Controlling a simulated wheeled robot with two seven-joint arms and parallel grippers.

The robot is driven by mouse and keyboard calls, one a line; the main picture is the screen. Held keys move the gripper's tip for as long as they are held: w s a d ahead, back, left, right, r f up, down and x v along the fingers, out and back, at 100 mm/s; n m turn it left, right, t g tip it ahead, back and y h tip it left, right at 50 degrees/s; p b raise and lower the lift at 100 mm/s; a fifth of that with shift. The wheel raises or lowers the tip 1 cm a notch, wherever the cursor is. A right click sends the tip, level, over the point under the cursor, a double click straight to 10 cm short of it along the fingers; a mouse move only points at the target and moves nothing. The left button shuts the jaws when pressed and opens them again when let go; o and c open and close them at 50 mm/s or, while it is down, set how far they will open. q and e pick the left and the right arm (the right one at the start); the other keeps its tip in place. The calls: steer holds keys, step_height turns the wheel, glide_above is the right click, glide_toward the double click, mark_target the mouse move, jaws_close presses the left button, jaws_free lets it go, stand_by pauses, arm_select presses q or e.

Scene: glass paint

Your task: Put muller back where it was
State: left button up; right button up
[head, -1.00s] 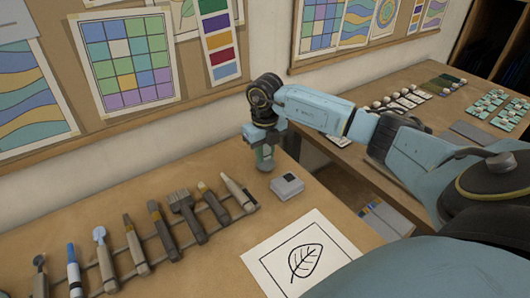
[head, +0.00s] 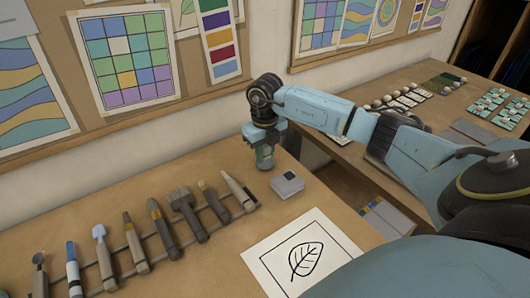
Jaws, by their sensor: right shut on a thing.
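My right gripper (head: 264,147) is at the back right of the near table, pointing down. My left gripper is not in view.
A rack (head: 205,208) with several brushes and tools lies left of the muller. A paper with a leaf drawing (head: 305,256) lies in front. The wall and pinboard (head: 150,125) rise close behind. A second table (head: 420,125) with small tiles stands right, across a gap.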

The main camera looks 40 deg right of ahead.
steer(key=shift+f, duration=0.2)
steer(key=o, duration=1)
steer(key=shift+c, duration=0.2)
steer(key=shift+r, duration=0.1)
step_height(320, 180, up, 13)
steer(key=shift+r, duration=0.1)
